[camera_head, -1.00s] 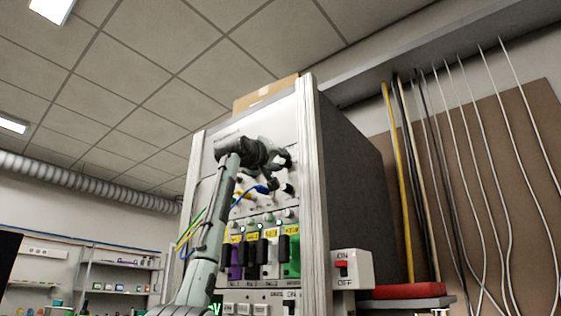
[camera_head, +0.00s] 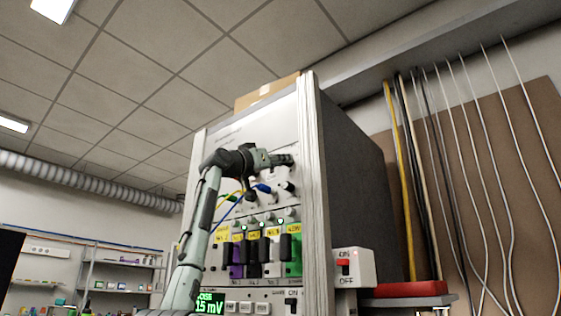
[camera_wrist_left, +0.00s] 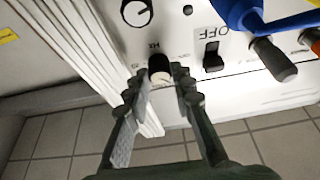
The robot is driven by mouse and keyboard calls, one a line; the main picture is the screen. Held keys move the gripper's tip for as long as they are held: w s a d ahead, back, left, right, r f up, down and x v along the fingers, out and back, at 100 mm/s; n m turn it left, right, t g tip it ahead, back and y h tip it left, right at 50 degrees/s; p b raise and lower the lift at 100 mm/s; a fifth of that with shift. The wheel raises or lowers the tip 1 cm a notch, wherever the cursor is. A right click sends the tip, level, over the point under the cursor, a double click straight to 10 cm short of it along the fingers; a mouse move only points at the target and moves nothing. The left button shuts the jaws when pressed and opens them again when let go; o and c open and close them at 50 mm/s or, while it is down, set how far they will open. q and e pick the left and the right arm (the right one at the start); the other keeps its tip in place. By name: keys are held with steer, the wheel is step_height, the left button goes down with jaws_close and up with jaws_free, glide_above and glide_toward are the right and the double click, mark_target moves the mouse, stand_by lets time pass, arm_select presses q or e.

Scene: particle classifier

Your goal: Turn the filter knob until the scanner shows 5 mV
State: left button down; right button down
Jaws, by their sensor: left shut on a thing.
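The filter knob (camera_wrist_left: 160,70) is a dark cylinder with a pale end, beside an "Hz" label in the left wrist view. My left gripper (camera_wrist_left: 160,78) is shut on it, one finger on each side. In the head view my left gripper (camera_head: 284,160) is at the upper right of the white front panel (camera_head: 232,137), and hides the knob there. The green scanner display (camera_head: 210,303) at the bottom shows "5 mV" with a mark before the 5 that may be a 1; my arm hides its left edge. My right gripper is not in view.
Lower are coloured modules with yellow labels (camera_head: 253,236). An ON/OFF box (camera_head: 353,267) is at the right.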

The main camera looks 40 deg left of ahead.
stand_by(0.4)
arm_select(q)
steer(key=c, duration=1.3)
jaws_free()
steer(key=shift+s, duration=0.1)
steer(key=v, duration=1.1)
steer(key=shift+s, duration=0.4)
steer(key=shift+f, duration=0.15)
